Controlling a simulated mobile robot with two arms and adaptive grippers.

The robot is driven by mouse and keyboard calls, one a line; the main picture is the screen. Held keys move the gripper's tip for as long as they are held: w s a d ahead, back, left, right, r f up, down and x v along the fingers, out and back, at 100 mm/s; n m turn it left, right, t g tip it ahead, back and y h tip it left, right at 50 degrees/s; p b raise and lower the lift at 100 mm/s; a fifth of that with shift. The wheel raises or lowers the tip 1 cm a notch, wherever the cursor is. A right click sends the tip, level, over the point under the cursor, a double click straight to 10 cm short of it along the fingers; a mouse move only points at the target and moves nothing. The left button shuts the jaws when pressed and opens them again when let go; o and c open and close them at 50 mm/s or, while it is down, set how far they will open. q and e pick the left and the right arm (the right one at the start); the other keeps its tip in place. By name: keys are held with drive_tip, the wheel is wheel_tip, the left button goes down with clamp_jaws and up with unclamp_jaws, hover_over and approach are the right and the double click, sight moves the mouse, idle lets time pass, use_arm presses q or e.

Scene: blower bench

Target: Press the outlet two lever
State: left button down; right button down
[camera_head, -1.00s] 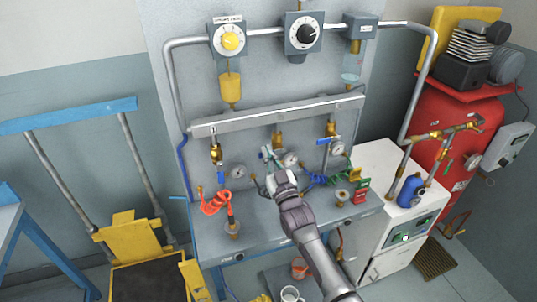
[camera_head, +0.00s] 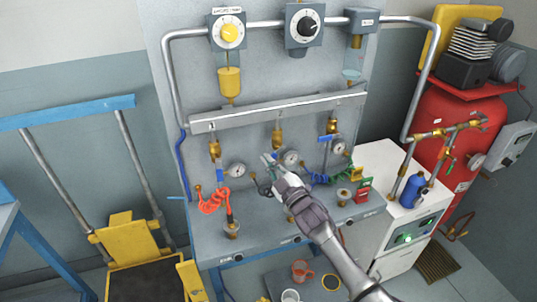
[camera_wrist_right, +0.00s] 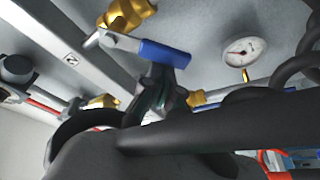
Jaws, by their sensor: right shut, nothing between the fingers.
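The outlet two lever is the blue-handled one at the middle outlet. It shows large in the right wrist view, with a blue lever (camera_wrist_right: 162,54) ending in a bare metal tab. In the head view it is small and partly hidden by my right gripper (camera_head: 270,161). My right gripper is shut with nothing in it, close below the middle brass valve (camera_head: 277,136). In the wrist view its dark fingertips (camera_wrist_right: 157,92) are right below the blue lever; I cannot tell whether they touch it. My left gripper is in neither view.
A pressure gauge (camera_head: 291,158) sits just right of the gripper. A left outlet with a red coiled hose (camera_head: 213,201) and a right outlet with a blue lever (camera_head: 326,138) flank it. A metal rail (camera_head: 230,116) runs above. Mugs stand below the bench.

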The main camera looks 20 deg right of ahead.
drive_tip(key=shift+d+f+n+b, duration=0.5)
drive_tip(key=shift+d+f+b, duration=0.1)
drive_tip(key=shift+f+b, duration=0.35)
drive_tip(key=shift+d+f, duration=0.15)
drive_tip(key=shift+d, duration=0.1)
